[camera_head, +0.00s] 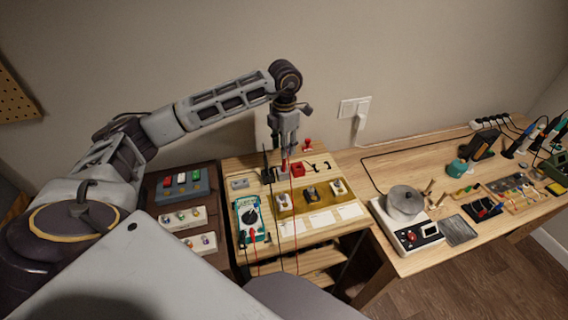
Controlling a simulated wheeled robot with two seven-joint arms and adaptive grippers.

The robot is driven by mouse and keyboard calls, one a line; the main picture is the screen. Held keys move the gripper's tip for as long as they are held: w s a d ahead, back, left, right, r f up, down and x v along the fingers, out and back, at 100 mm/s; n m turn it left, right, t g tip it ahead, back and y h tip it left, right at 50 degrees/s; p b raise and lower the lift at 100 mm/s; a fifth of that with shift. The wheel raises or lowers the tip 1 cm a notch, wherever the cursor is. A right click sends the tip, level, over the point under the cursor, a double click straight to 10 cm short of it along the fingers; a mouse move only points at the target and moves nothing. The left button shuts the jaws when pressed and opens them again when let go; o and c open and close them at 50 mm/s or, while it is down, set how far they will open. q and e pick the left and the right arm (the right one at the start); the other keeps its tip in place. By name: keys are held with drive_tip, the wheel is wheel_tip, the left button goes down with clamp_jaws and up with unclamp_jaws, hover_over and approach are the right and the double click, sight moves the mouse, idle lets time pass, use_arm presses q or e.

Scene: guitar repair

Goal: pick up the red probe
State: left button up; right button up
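The red probe (285,165) stands upright at the back of the small wooden bench, with a thin red lead running down toward the front. My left gripper (284,150) points down right over it, with the fingertips at or close to the probe's top. At this size I cannot tell whether the fingers touch or grip it. A black probe (265,160) stands just to the left. My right gripper is not in view.
A teal multimeter (250,222) lies at the bench's front left. A red block (298,169) is close right of the probe. A gold tray (311,197) with several parts lies in front. A pot (404,205) stands on the right table.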

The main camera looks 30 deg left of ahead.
sight(284, 172)
use_arm(q)
drive_tip(key=shift+f, duration=0.15)
drive_tip(key=shift+w+f, duration=0.1)
drive_tip(key=shift+f, duration=0.5)
wheel_tip(284, 172, down, 2)
drive_tip(key=shift+w+a+p, duration=0.1)
drive_tip(key=shift+w+p, duration=0.05)
drive_tip(key=shift+p, duration=0.35)
drive_tip(key=shift+f, duration=0.85)
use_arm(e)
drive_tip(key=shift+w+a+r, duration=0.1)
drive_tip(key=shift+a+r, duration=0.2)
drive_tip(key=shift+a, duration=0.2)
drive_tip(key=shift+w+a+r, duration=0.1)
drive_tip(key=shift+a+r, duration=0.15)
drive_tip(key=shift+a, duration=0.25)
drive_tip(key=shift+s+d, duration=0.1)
use_arm(q)
clamp_jaws()
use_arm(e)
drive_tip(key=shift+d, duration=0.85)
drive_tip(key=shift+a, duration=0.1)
